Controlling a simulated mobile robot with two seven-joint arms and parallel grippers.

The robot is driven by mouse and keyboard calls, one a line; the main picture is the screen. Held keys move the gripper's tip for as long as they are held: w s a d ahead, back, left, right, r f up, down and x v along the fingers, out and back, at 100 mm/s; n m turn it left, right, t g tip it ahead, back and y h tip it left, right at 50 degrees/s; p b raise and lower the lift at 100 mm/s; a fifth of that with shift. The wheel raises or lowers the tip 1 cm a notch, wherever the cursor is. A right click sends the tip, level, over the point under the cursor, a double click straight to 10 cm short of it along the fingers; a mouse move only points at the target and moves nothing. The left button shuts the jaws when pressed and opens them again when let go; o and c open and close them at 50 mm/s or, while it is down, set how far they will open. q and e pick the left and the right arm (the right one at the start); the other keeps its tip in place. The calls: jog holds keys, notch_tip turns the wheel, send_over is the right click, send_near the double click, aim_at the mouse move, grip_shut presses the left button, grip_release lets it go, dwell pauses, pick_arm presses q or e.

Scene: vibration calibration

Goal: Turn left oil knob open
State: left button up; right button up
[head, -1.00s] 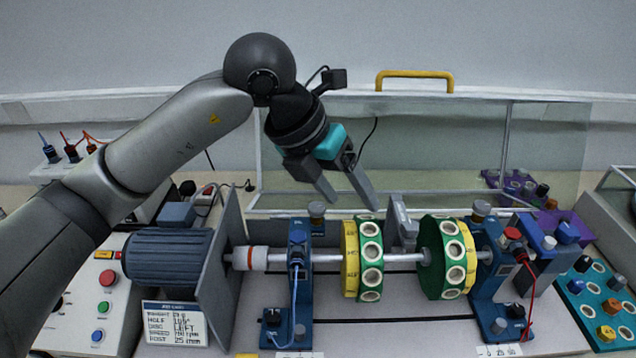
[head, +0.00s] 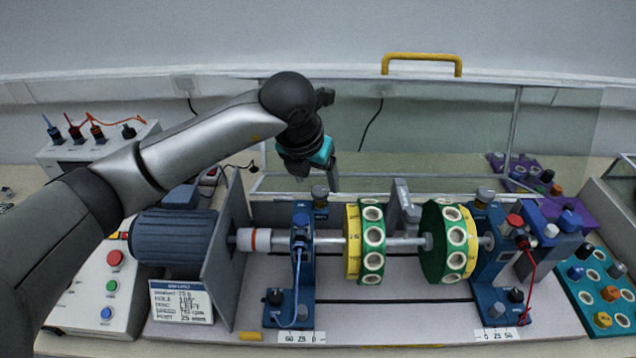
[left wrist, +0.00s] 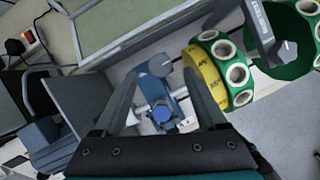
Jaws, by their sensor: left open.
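The left bearing post (head: 303,262) is blue and stands between the motor and the discs. A grey oil knob (head: 320,193) sits on top behind the post; in the left wrist view the grey knob (left wrist: 161,66) lies between my fingers' lines, near the tips. A blue cap (head: 299,236) is on the post's front. My left gripper (head: 317,177) points down just above and behind the post. It is open and empty, its two fingers (left wrist: 160,80) spread either side of the post. Whether a finger touches the knob, I cannot tell. My right gripper is not in view.
The shaft (head: 330,241) carries two green and yellow discs (head: 371,245). The right bearing post (head: 487,262) stands beyond them. The blue motor (head: 172,237) and a grey plate (head: 226,262) are at left. A clear guard with a yellow handle (head: 421,57) stands behind.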

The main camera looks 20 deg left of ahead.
aim_at(320, 190)
pick_arm(q)
jog(key=shift+x, duration=1.5)
grip_shut()
